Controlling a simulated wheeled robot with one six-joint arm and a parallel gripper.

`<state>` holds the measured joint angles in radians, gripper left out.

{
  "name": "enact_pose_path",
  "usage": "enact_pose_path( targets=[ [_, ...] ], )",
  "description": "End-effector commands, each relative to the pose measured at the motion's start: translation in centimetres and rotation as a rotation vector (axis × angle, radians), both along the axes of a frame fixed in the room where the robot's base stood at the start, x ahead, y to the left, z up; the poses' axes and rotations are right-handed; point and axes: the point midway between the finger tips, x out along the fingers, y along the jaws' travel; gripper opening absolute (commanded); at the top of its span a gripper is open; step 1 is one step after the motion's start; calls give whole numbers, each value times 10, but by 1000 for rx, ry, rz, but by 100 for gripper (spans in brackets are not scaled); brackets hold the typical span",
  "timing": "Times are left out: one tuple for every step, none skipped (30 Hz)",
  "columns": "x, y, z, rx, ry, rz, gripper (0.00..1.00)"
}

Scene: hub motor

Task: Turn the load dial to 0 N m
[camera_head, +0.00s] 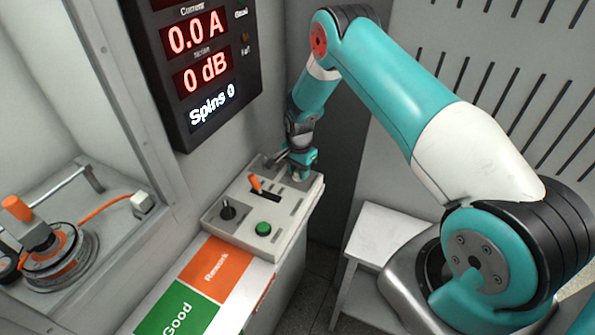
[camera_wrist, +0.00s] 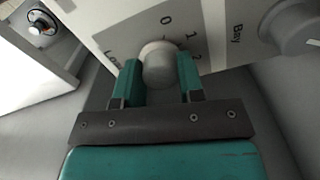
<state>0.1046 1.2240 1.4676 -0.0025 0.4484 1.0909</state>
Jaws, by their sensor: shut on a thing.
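The load dial (camera_wrist: 158,66) is a pale grey round knob in the wrist view. The marks 0, 1 and 2 curve around its upper right side, and part of the "Load" label shows to its left. My gripper (camera_wrist: 157,78) has one teal finger on each side of the knob and is shut on it. I cannot make out a pointer on the dial. In the head view my gripper (camera_head: 300,165) is at the far end of the control panel (camera_head: 290,212), and it hides the dial there.
The panel also carries an orange lever (camera_head: 256,184), a black knob (camera_head: 228,211) and a green button (camera_head: 263,229). A display (camera_head: 200,60) reads 0.0 A, 0 dB and Spins 0. Another grey knob, labelled Bay (camera_wrist: 290,27), is close on the right in the wrist view.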

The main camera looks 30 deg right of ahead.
Motion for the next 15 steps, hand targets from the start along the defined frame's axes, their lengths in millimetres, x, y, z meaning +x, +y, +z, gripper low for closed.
enact_pose_path(
  targets=[
    [-2,-2,-1,-2,7,-2,12],
    [-2,-2,-1,-2,7,-1,12],
    [-2,-2,-1,-3,7,1,12],
    [-2,-2,-1,-3,7,2,12],
    [-2,-2,-1,-3,7,3,12],
    [-2,-3,-1,-3,7,5,12],
    [-2,-3,-1,-3,7,7,12],
    [-2,-3,-1,-3,7,8,12],
    [-2,-3,-1,-4,7,11,12],
    [-2,-3,-1,-4,7,13,12],
    [-3,-3,-1,-4,7,16,12],
    [-3,-4,-1,-4,7,20,12],
    [-2,-4,-1,-4,7,24,12],
    [-3,-4,-1,-5,8,28,12],
    [-3,-4,-1,-5,8,35,12]
  ],
)
